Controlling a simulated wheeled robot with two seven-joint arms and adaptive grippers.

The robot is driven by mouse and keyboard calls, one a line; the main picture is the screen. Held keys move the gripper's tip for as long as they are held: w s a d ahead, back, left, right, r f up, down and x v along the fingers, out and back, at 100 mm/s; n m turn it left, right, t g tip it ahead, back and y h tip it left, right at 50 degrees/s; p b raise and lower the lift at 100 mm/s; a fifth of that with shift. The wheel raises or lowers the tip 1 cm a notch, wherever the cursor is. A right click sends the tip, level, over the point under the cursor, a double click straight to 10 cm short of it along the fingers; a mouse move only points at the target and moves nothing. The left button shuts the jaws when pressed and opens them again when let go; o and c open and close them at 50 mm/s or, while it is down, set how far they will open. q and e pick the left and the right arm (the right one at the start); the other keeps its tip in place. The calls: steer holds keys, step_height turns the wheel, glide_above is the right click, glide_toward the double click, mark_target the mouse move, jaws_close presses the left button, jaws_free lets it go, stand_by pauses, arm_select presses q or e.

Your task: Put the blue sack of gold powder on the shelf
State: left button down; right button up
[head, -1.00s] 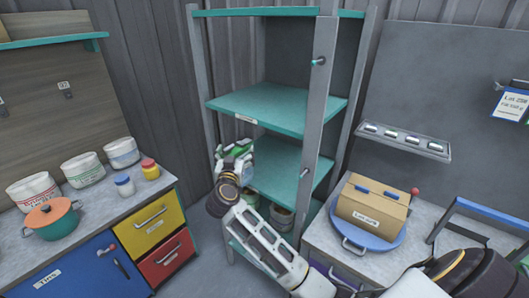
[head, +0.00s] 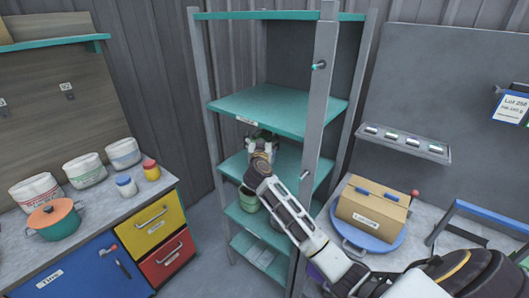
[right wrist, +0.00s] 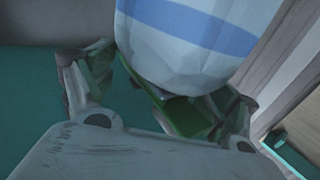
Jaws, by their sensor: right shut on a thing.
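The right wrist view shows a white sack with a blue band (right wrist: 190,40) between the green-padded fingers of my right gripper (right wrist: 165,110). My right gripper (head: 262,140) reaches into the shelf (head: 275,108), between its upper teal board and the teal board below. In the head view the gripper and wrist hide most or all of the sack. A teal board (right wrist: 30,100) lies behind the sack and gripper in the wrist view. I cannot tell whether the sack touches it. My left gripper is not in view.
A grey upright post (head: 320,120) stands close to the right of my arm. A green tub (head: 248,200) sits on a lower board. Several pale sacks (head: 86,170) and an orange pot (head: 53,220) stand on the left counter. A cardboard box (head: 372,205) is on the right.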

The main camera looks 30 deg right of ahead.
steer(key=shift+w+d+r, duration=0.1)
steer(key=shift+w+d, duration=0.1)
steer(key=shift+d, duration=0.3)
steer(key=shift+d+f, duration=0.1)
steer(key=shift+f, duration=0.95)
steer(key=shift+f+b, duration=0.6)
steer(key=shift+f, duration=1.7)
steer(key=shift+w+d+f, duration=0.1)
steer(key=shift+f, duration=0.05)
steer(key=o, duration=1.7)
steer(key=shift+f, duration=0.2)
steer(key=shift+o, duration=0.2)
